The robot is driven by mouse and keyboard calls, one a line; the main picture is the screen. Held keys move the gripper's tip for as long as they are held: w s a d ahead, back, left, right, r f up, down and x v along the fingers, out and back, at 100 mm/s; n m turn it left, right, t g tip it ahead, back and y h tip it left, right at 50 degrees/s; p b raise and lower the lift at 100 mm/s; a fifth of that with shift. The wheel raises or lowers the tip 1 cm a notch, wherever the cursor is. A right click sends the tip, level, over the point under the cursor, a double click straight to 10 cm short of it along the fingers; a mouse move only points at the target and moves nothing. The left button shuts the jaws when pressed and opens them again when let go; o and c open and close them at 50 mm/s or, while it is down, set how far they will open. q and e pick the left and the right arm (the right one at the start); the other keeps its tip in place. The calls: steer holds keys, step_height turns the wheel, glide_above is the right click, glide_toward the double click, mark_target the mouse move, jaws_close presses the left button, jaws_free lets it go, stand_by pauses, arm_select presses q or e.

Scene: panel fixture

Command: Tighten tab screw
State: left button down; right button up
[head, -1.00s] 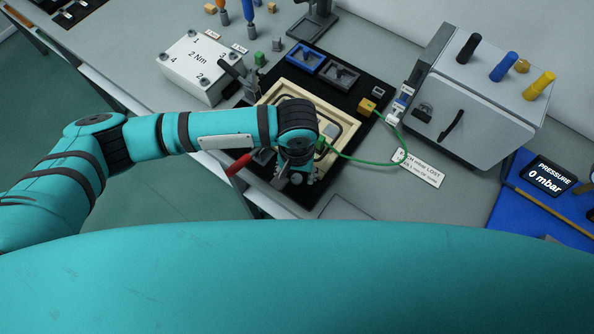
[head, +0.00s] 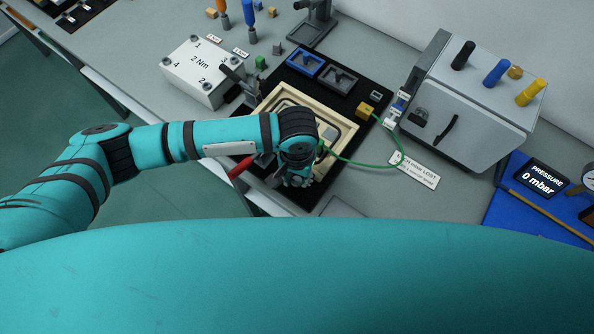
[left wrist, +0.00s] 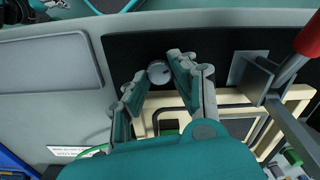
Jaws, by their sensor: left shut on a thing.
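My left gripper (left wrist: 155,82) reaches down at the near side of the cream panel frame (left wrist: 145,110). In the left wrist view its fingers are closed about a round grey screw head (left wrist: 159,72), which I take for the tab screw. The screw sits at the frame's edge, over the black mat (left wrist: 128,55). In the head view my left gripper (head: 297,181) hides the screw and the near part of the cream frame (head: 340,118). My right gripper is in neither view.
A red-handled clamp (left wrist: 262,75) stands close beside the left gripper. A white 2 Nm block (head: 200,68) stands at the back left.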

mark_target(298, 180)
arm_select(q)
steer(key=m+p, duration=0.2)
steer(key=m, duration=0.1)
steer(key=shift+r, duration=0.15)
steer(key=shift+d+m+p, duration=0.1)
steer(key=shift+m+p, duration=0.6)
steer(key=shift+m, duration=0.4)
steer(key=c, duration=1.1)
jaws_free()
steer(key=shift+r, duration=0.3)
step_height(298, 180, up, 11)
steer(key=shift+r, duration=0.1)
steer(key=shift+s, duration=0.1)
